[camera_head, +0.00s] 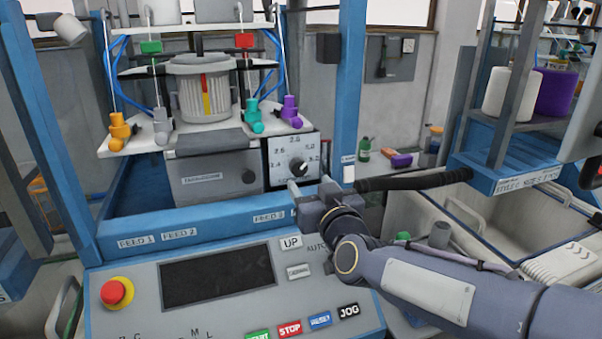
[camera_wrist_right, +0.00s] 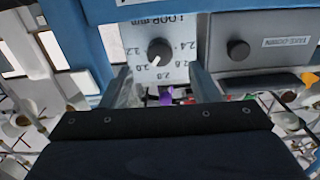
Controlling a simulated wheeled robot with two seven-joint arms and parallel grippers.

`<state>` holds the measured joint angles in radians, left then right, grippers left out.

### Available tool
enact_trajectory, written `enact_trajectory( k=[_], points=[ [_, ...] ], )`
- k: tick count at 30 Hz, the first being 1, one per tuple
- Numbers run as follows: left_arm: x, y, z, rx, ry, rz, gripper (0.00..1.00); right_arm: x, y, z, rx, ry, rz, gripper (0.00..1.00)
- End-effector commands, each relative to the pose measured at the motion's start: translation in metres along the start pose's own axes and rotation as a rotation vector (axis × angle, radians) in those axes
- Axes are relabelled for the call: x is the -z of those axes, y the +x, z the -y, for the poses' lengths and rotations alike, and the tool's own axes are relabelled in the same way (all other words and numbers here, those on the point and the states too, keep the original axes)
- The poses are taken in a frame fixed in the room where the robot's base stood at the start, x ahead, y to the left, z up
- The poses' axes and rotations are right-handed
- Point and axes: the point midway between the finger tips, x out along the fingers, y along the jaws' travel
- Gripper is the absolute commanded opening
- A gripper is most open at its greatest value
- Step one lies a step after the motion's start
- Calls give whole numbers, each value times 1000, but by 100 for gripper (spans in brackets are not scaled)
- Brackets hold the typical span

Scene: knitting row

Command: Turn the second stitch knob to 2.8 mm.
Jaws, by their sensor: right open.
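The stitch knob (camera_head: 298,167) is a round dark knob on a light dial plate (camera_head: 283,184) at the machine's front. The plate carries numbers from about 2.4 to 3.2. In the right wrist view the knob (camera_wrist_right: 159,51) appears upside down, and its white mark points towards 3.0. My right gripper (camera_head: 308,186) is open, just below and in front of the dial. In the right wrist view its two fingers (camera_wrist_right: 160,76) stand apart to either side of the knob's line, with nothing between them and apart from the knob. My left gripper is not in view.
The grey takedown box (camera_head: 207,181) with its own dark knob (camera_head: 249,176) adjoins the dial on the left. A blue rail (camera_head: 195,217) and the control panel (camera_head: 140,270) with a red stop button (camera_head: 114,292) lie below. A black bar (camera_head: 415,180) extends right of my gripper.

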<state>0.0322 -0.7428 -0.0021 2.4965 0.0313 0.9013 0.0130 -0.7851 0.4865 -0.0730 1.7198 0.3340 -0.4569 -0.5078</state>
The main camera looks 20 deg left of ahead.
Motion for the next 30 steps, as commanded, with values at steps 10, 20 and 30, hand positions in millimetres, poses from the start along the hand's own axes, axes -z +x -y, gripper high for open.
enact_trajectory(
  k=[10, 20, 30],
  points=[
    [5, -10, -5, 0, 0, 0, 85, 0, 53, 0, -1, 0, 2, 55],
    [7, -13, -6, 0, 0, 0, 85, 0, 73, 0, 0, 1, 1, 55],
    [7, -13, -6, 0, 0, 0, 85, 0, 73, 0, 0, 1, 1, 33]
  ],
)
